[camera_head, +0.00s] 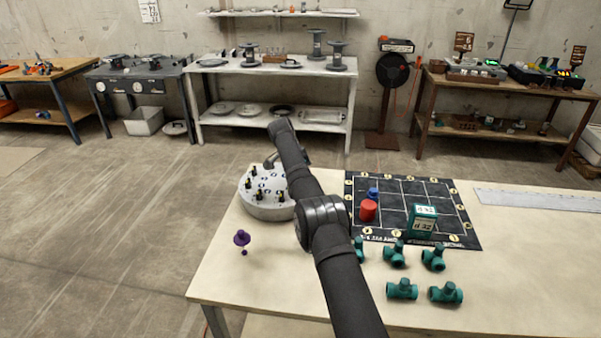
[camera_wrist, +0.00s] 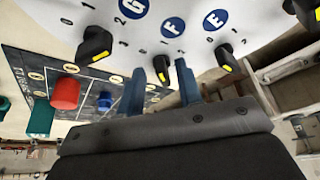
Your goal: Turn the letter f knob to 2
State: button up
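A white round panel (camera_head: 268,212) with several black knobs stands on the table, left of my arm in the head view. In the wrist view, the letter F (camera_wrist: 173,27) is a blue disc between G (camera_wrist: 135,7) and E (camera_wrist: 215,19). The black F knob (camera_wrist: 163,68), with a yellow mark at its end, shows just past the fingertips, between them. My gripper (camera_wrist: 159,70) is open, with a finger on either side of this knob; contact cannot be told. Small numbers ring the knob, but which one it points to is unclear. The arm hides part of the panel in the head view.
A dark grid mat (camera_head: 400,190) holds a red cylinder (camera_head: 368,210), a blue piece (camera_head: 374,193) and a green block (camera_head: 422,221). Several green pipe tees (camera_head: 402,289) lie in front. A purple piece (camera_head: 242,238) stands at the table's left.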

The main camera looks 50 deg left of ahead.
jog(key=shift+r, duration=0.15)
jog(key=v, duration=1.1)
jog(key=shift+s+r, duration=0.15)
jog(key=shift+r, duration=0.25)
jog(key=o, duration=0.5)
jog(key=shift+c, duration=0.2)
jog(key=shift+w+d+r+n+g, duration=0.15)
jog(key=shift+w+d+n, duration=0.1)
jog(key=shift+n, duration=0.25)
jog(key=shift+w+d+n+g, duration=0.15)
jog(key=shift+w+n, duration=0.15)
jog(key=shift+n, duration=0.2)
jog(key=w+d+r+n+g+y, duration=0.4)
jog(key=w+d+n, duration=0.2)
jog(key=n, duration=1)
jog(key=x, duration=1.1)
jog(key=s+x, duration=0.1)
jog(key=x, duration=0.4)
jog(key=shift+a+f, duration=0.25)
jog(key=shift+a, duration=0.2)
